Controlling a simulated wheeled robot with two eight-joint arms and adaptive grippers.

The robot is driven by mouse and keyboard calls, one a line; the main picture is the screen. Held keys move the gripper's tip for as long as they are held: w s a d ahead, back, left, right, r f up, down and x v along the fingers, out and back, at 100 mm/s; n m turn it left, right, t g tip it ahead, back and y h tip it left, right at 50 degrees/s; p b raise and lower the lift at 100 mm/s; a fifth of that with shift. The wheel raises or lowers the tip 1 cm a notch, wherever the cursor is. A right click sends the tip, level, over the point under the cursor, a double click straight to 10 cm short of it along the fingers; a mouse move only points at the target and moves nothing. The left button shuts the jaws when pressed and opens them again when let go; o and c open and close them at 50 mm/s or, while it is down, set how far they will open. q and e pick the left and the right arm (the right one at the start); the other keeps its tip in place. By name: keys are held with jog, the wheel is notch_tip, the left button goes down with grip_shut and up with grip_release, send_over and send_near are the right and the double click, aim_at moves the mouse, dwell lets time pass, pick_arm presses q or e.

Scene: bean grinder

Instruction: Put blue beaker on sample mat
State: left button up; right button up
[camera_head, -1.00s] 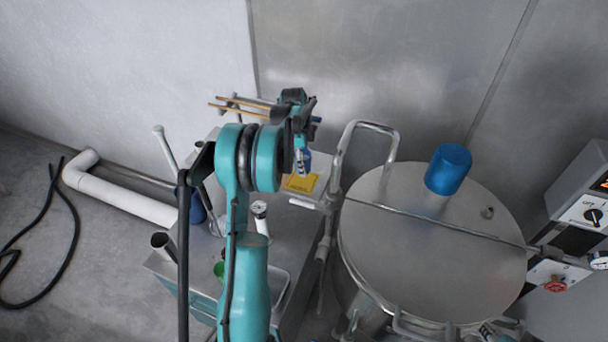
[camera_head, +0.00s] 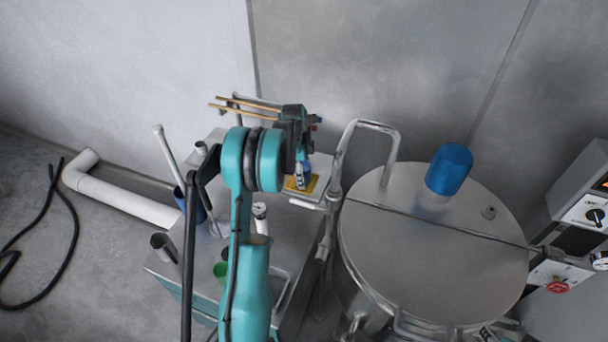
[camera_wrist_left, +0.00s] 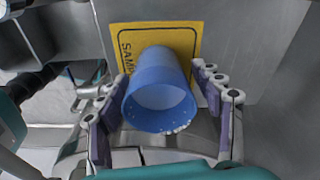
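The blue beaker (camera_wrist_left: 160,92) is between the two fingers of my left gripper (camera_wrist_left: 162,108), its open rim toward the wrist camera. The fingers close in on both its sides and look to be touching it. The yellow sample mat (camera_wrist_left: 122,36), with dark lettering, lies directly beyond the beaker. In the head view, my left gripper (camera_head: 303,176) points down over the sample mat (camera_head: 313,183), and a small part of the blue beaker (camera_head: 307,167) shows beside the fingers. Whether the beaker's base touches the mat is hidden. My right gripper is not in view.

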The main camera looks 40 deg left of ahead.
pick_arm(q)
jog(key=shift+r, duration=0.1)
jog(key=shift+r, duration=0.15)
notch_tip(320, 180, up, 12)
jog(key=a+p, duration=0.1)
jog(key=shift+s, duration=0.4)
jog(key=shift+a, duration=0.1)
dwell(0.4)
